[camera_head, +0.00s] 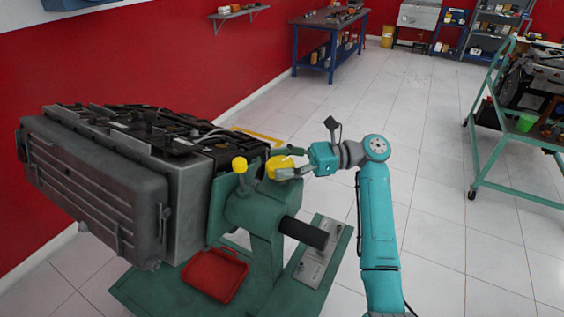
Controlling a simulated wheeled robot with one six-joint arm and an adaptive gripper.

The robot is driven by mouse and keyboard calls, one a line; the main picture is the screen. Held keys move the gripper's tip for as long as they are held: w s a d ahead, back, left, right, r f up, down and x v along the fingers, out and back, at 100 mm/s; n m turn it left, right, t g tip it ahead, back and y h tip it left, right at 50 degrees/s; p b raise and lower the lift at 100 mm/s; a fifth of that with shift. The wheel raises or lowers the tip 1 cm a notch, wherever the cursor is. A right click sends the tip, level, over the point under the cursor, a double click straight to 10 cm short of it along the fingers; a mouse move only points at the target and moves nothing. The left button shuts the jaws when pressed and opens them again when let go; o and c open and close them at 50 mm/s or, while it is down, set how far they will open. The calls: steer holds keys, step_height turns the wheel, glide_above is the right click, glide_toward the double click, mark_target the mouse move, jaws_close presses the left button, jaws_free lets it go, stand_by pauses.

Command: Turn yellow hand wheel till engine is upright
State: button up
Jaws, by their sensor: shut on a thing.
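The engine (120,185) is a large grey block with black parts on its upper side, mounted on a green stand (262,215). It lies tilted, with a broad ribbed grey cover facing the lower left. Yellow parts of the hand wheel show on the stand's head: a yellow knob (239,165) at left and a yellow piece (279,166) at right. My gripper (290,172) reaches in from the right and is shut on the right yellow piece. The fingertips are small here, and the exact contact is partly hidden.
A red tray (214,275) sits low on the stand's base. A black cylinder (304,232) sticks out from the stand toward the right. A green cart (520,150) stands at right, a blue workbench (328,45) at the back. The tiled floor between is clear.

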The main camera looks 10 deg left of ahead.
steer(key=shift+n+g+h, duration=0.4)
steer(key=shift+n+g, duration=0.2)
steer(key=shift+g, duration=0.3)
steer(key=shift+f, duration=0.1)
steer(key=o, duration=1.2)
steer(key=shift+c, duration=0.2)
steer(key=v, duration=0.7)
steer(key=shift+w+d, duration=0.15)
steer(key=shift+w, duration=0.05)
